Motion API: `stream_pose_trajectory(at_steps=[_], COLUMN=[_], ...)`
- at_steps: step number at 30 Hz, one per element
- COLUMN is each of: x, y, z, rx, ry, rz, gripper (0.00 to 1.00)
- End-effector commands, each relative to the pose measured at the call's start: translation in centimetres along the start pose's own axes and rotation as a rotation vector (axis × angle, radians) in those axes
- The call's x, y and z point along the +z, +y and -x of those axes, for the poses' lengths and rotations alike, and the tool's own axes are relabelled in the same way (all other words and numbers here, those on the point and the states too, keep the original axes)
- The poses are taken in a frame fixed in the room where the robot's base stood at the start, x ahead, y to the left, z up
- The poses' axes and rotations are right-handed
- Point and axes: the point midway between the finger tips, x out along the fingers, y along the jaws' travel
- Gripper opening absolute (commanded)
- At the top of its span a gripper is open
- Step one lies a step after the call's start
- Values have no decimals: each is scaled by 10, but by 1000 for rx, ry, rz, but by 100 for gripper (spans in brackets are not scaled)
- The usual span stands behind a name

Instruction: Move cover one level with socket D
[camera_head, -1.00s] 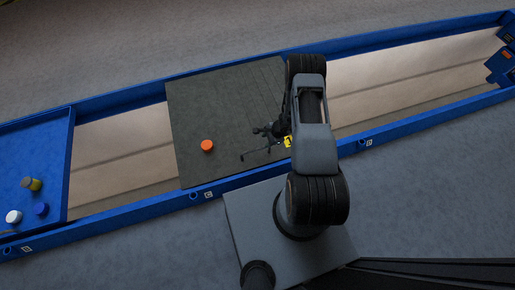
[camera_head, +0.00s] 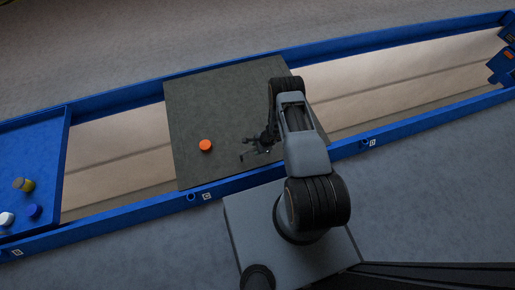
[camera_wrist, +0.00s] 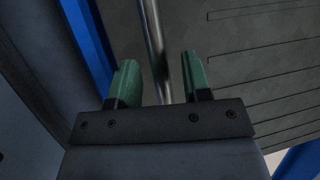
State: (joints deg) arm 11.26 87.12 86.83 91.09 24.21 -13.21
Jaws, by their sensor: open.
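Cover one appears to be the dark grey panel (camera_head: 215,100) lying across the blue-walled channel, with an orange knob (camera_head: 205,146) on its left part. Its number is not visible now. Its near edge lies by socket C (camera_head: 191,197). Socket D (camera_head: 363,143) is on the near rail, to the right of the panel. My gripper (camera_head: 250,152) is low over the panel, right of the knob. In the wrist view my gripper's green fingers (camera_wrist: 157,78) are apart, and a metal bar (camera_wrist: 154,45) passes between them. I cannot tell whether either finger touches the bar.
A blue tray-like cover (camera_head: 40,150) at the left carries white, blue and yellow-grey knobs. The pale channel floor (camera_head: 410,85) is clear right of the panel. Blue parts (camera_head: 500,65) stand at the far right end. Blue rails (camera_head: 430,115) bound the channel.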

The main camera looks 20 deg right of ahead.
Motion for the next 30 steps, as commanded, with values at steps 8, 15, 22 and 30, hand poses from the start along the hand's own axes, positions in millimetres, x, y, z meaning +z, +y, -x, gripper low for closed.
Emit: stream_pose_trajectory(at_steps=[8, 15, 22, 30], x=[0, 0, 0, -2], y=[0, 0, 0, 1], z=[0, 0, 0, 1], rx=[0, 1, 1, 1], ry=[0, 0, 0, 0], rz=[0, 0, 0, 1], gripper=[33, 10, 0, 0])
